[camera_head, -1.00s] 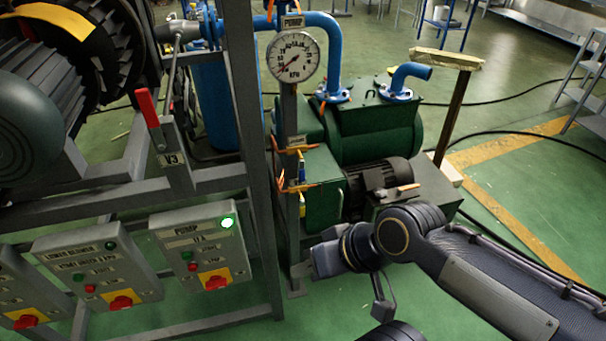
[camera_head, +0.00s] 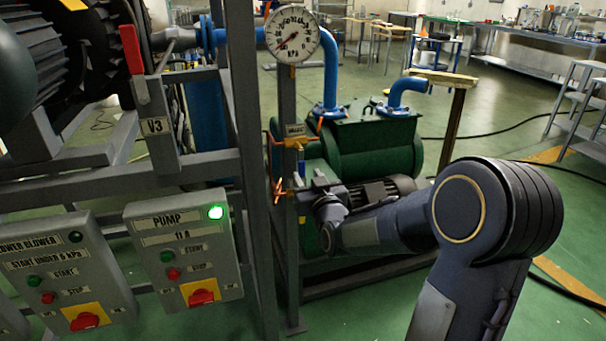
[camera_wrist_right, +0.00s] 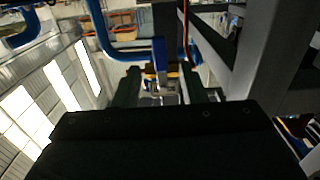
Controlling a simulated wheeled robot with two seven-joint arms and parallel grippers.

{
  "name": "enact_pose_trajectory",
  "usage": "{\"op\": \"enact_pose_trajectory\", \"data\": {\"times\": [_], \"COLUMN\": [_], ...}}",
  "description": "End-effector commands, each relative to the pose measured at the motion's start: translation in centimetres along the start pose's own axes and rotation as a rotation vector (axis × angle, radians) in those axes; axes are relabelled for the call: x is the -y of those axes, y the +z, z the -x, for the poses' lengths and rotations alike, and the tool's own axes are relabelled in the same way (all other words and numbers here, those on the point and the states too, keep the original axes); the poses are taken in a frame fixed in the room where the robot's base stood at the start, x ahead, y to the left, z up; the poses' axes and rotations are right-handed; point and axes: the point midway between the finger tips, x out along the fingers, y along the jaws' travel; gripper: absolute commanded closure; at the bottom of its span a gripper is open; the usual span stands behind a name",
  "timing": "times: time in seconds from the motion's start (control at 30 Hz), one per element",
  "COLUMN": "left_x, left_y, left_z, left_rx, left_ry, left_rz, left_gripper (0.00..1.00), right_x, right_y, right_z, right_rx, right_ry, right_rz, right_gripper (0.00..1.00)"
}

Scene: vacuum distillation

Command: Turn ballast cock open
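The slim grey post below the gauge carries a small label (camera_head: 294,130), too small to read surely, and a brass cock (camera_head: 297,143) with orange lever parts. A second orange handle (camera_head: 279,190) sits lower on the post, right at the tip of my right gripper (camera_head: 297,191). In the right wrist view my right gripper (camera_wrist_right: 165,88) has its two dark fingers apart, with a blue and yellow fitting (camera_wrist_right: 160,68) showing between or just beyond them. Contact cannot be told. My left gripper is out of view.
A pressure gauge (camera_head: 292,33) tops the post. The green pump (camera_head: 375,145) stands behind my right arm. The grey frame upright (camera_head: 250,150) is close left of the post. The pump switch box (camera_head: 184,250) shows a lit green lamp. A red lever (camera_head: 132,48) is marked V3.

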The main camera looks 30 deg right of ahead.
Motion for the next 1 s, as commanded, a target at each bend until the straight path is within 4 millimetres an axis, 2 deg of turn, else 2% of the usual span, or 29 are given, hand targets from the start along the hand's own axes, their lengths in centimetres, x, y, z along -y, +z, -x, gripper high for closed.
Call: {"op": "enact_pose_trajectory", "data": {"times": [0.2, 0.33, 0.7, 1.0], "left_x": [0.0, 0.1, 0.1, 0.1], "left_y": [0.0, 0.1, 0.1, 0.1], "left_z": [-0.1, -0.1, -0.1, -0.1], "left_rx": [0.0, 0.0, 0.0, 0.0], "left_ry": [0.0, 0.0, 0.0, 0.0], "left_rz": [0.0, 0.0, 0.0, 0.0], "left_gripper": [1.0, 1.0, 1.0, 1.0], "right_x": [0.0, 0.0, 0.0, 0.0], "right_y": [0.1, 0.1, 0.1, 0.1], "right_z": [-3.6, -5.1, -5.8, -5.8], "right_rx": [0.003, 0.002, 0.003, 0.003], "right_ry": [-0.001, -0.001, -0.001, -0.001], "right_rz": [0.002, 0.001, -0.002, -0.002], "right_gripper": [0.62, 0.62, 0.62, 1.0]}}
